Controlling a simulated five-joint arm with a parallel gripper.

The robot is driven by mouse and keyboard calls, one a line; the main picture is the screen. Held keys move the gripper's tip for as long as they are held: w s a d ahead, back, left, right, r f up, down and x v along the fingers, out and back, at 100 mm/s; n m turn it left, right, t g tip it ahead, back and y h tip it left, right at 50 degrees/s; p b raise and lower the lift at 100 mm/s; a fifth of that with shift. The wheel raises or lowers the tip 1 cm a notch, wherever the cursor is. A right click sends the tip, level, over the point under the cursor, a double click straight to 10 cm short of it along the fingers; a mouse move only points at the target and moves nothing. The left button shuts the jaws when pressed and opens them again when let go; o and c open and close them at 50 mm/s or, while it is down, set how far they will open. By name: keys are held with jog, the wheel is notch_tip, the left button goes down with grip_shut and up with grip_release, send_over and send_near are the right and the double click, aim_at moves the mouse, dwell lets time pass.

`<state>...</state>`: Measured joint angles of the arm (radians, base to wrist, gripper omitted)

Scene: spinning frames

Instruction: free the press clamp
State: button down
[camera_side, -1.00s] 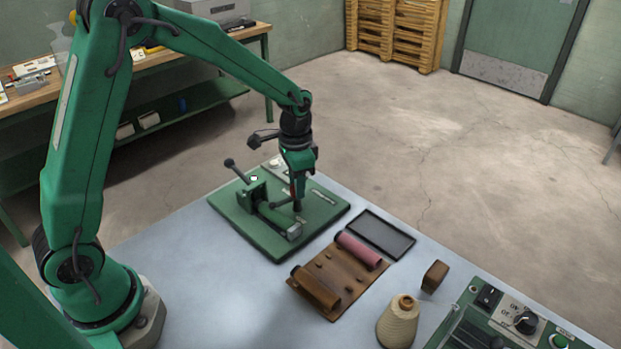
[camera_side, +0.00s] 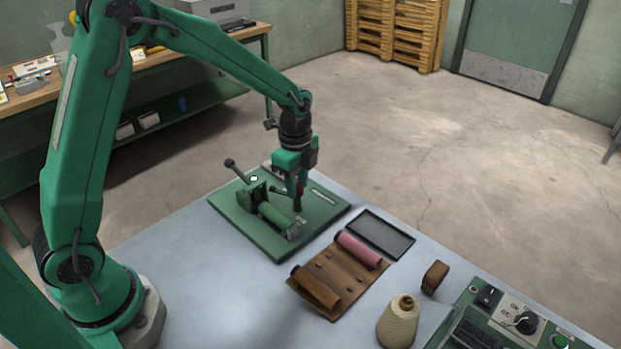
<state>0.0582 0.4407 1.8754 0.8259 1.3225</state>
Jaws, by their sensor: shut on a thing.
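The press clamp (camera_side: 253,193) stands on a green base plate (camera_side: 322,216) on the table. Its lever with a dark ball knob (camera_side: 230,163) tilts up to the left. A green roller (camera_side: 275,215) lies in front of the clamp's upright. My gripper (camera_side: 298,204) points down over the right part of the plate, just right of the roller. It is shut on a small dark part of the clamp. A bit of red shows by the fingers. The exact grip is too small to make out.
A brown mat (camera_side: 339,278) carries a pink roll (camera_side: 358,250) and a brown roll (camera_side: 316,287). A dark tray (camera_side: 381,234), a brown block (camera_side: 435,277), a thread cone (camera_side: 398,322) and a control box (camera_side: 512,322) stand on the right. The table's front left is clear.

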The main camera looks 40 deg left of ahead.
jog(key=shift+r+m, duration=0.1)
jog(key=shift+m, duration=2.2)
jog(key=c, duration=1.1)
grip_release()
jog(key=shift+r, duration=3.85)
jog(key=shift+r, duration=0.1)
